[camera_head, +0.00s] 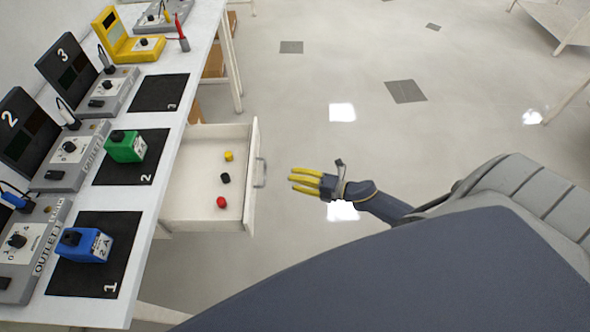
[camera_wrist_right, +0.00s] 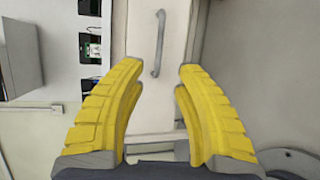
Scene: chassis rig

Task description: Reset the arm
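My right gripper (camera_head: 294,180) is in the air to the right of the open drawer's metal handle (camera_head: 261,172), with its yellow fingers pointing left toward it. In the right wrist view the gripper (camera_wrist_right: 159,72) has its fingers spread apart with nothing between them. The handle (camera_wrist_right: 159,43) shows beyond the fingertips, apart from them. My left gripper is not in view.
The pulled-out drawer (camera_head: 180,208) holds small yellow (camera_head: 229,156), black (camera_head: 225,178) and red (camera_head: 221,202) pieces. On the white table, a green box (camera_head: 127,147) and a blue box (camera_head: 86,246) stand on black mats. The floor right of the drawer is open.

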